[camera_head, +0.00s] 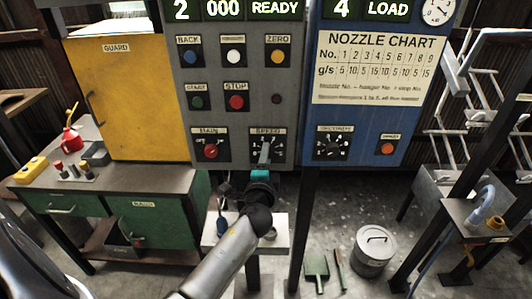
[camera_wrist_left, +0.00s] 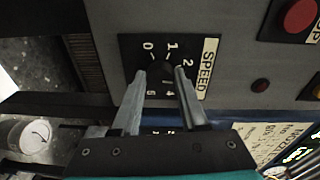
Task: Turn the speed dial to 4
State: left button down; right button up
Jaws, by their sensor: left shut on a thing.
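The speed dial (camera_wrist_left: 168,73) is a dark knob on a black plate with white numbers, labelled SPEED (camera_head: 268,131). In the left wrist view the 0, 1, 2, 4 and 5 marks show around it. My left gripper (camera_head: 264,150) reaches up to this plate. Its two metal fingers (camera_wrist_left: 161,74) stand on either side of the knob and are shut on it. The knob's pointer is hidden between the fingers, so I cannot tell its setting. In the head view the gripper covers most of the dial. My right gripper is not in view.
Left of the speed dial is a red MAIN switch (camera_head: 210,151); above are START and STOP (camera_head: 236,102) buttons. Right, on the blue panel, is another dial (camera_head: 333,148) and an orange button (camera_head: 387,148). The display (camera_head: 222,9) above reads 2, 000, READY.

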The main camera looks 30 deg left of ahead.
pick_arm(q)
jog(key=m+p, duration=0.3)
jog(key=m, duration=0.2)
jog(key=m+g+y+p, duration=0.1)
jog(key=m+p, duration=0.2)
jog(key=m, duration=0.3)
jog(key=shift+d+r, duration=0.1)
jog(key=shift+r, duration=0.1)
dwell(0.4)
jog(key=shift+c, duration=2.2)
grip_release()
jog(key=v, duration=1.5)
jog(key=shift+d+r, duration=0.1)
jog(key=shift+d, duration=0.05)
